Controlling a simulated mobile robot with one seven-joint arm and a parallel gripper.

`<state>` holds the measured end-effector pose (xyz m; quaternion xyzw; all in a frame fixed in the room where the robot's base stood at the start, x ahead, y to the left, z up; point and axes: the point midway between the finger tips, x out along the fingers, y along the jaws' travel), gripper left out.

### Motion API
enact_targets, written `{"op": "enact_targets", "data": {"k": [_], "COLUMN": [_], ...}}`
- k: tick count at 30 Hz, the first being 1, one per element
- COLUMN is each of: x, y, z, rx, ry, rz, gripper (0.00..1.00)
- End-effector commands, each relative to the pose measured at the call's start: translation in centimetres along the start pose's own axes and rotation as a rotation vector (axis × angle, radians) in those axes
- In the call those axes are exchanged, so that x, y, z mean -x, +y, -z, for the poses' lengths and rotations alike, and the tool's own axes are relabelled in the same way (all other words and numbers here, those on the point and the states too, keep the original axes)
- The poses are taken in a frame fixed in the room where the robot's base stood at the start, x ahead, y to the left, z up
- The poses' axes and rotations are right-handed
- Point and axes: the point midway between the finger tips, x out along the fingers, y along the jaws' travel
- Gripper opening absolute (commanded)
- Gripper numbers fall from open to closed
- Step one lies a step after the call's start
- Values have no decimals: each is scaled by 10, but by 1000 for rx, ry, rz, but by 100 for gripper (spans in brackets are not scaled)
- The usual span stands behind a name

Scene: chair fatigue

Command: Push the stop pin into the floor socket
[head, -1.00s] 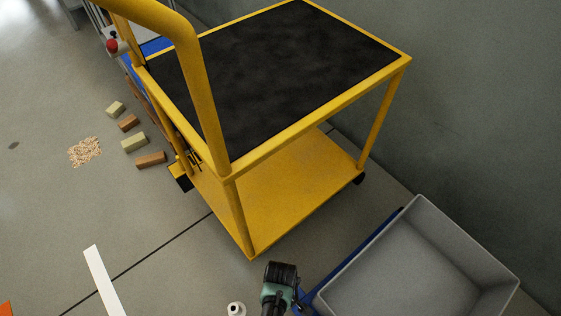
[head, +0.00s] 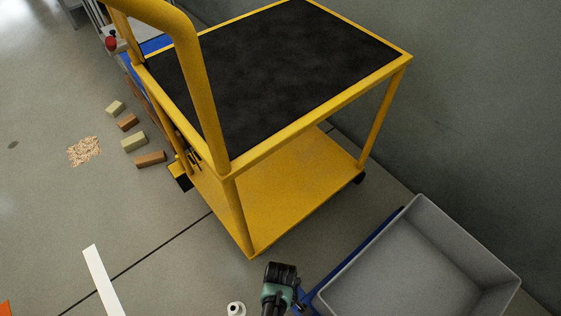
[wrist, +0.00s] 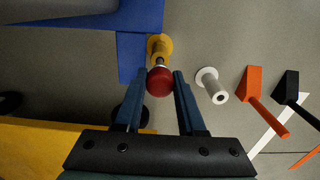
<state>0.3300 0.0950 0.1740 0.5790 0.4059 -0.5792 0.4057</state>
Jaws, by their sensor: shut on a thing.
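The stop pin shows a round red knob (wrist: 160,83) on a short metal stem, in the middle of the wrist view. A yellow collar (wrist: 160,46) surrounds the stem beside a blue frame (wrist: 132,56). My gripper (wrist: 163,76) has its two fingers on either side of the red knob and is shut on it. The pin's lower end and the floor socket under it are hidden, so I cannot tell how deep the pin sits. In the head view the pin is out of sight around my dark wrist.
Orange (wrist: 255,84) and black (wrist: 286,86) wedge-shaped things with handles lie farther right. A yellow trolley (head: 240,215) stands ahead, and a grey bin (head: 410,270) stands at the right. Small blocks lie on the left floor.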

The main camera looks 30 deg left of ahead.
Motion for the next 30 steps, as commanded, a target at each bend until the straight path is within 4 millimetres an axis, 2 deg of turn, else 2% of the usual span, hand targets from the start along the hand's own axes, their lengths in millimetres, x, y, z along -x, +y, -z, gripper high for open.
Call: {"op": "enact_targets", "data": {"k": [25, 26, 30], "x": [-22, -21, -21], "y": [0, 0, 1], "z": [0, 0, 0], "rx": [0, 0, 0], "ry": [1, 1, 1], "rz": [-1, -1, -2], "gripper": [0, 44, 69]}}
